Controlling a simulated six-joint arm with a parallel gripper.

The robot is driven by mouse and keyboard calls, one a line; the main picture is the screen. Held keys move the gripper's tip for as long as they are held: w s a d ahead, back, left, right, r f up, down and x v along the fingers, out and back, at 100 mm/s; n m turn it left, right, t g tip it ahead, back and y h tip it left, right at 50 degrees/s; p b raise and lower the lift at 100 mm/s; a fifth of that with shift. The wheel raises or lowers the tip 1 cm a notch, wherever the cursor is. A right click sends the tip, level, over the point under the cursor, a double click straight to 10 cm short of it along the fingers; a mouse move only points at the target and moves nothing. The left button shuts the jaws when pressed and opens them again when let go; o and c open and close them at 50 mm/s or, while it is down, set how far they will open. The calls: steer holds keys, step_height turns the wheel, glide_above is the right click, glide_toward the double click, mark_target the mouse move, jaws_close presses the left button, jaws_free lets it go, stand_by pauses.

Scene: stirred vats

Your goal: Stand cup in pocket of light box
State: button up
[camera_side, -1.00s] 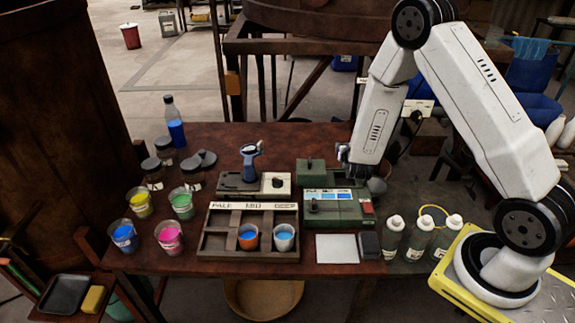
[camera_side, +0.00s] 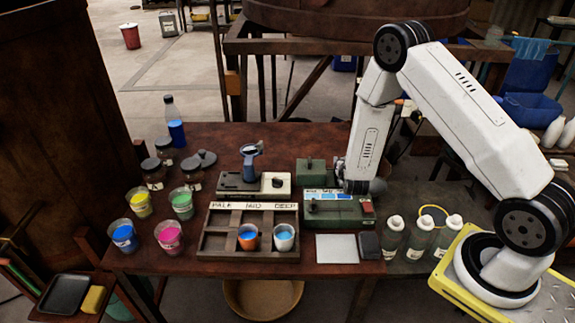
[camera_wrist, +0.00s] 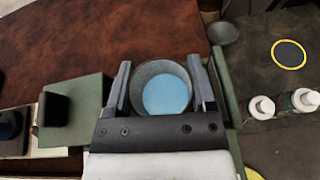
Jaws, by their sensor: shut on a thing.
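My gripper (camera_wrist: 163,90) is shut on a grey cup (camera_wrist: 147,72) with light blue liquid, seen from above between its two fingers in the wrist view. In the side view my gripper (camera_side: 346,178) is low at the back of the green light box (camera_side: 322,215), which has a strip of blue patches. The held cup is not clear there. Part of the box's green edge (camera_wrist: 231,95) shows right of the fingers in the wrist view. The pocket is hidden, and I cannot tell whether the cup touches the box.
A green block (camera_side: 310,172) stands left of my gripper. Bottles (camera_side: 416,240) stand to the right. Paint cups (camera_side: 169,244) are at left.

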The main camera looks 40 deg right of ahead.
steer(key=shift+f, duration=1.45)
steer(key=shift+f, duration=0.15)
steer(key=shift+f, duration=0.2)
steer(key=shift+s+f, duration=0.15)
steer(key=shift+f, duration=0.15)
steer(key=o, duration=1.2)
steer(key=shift+r, duration=0.2)
steer(key=shift+r, duration=0.4)
steer(key=v, duration=1.2)
steer(key=shift+r, duration=0.15)
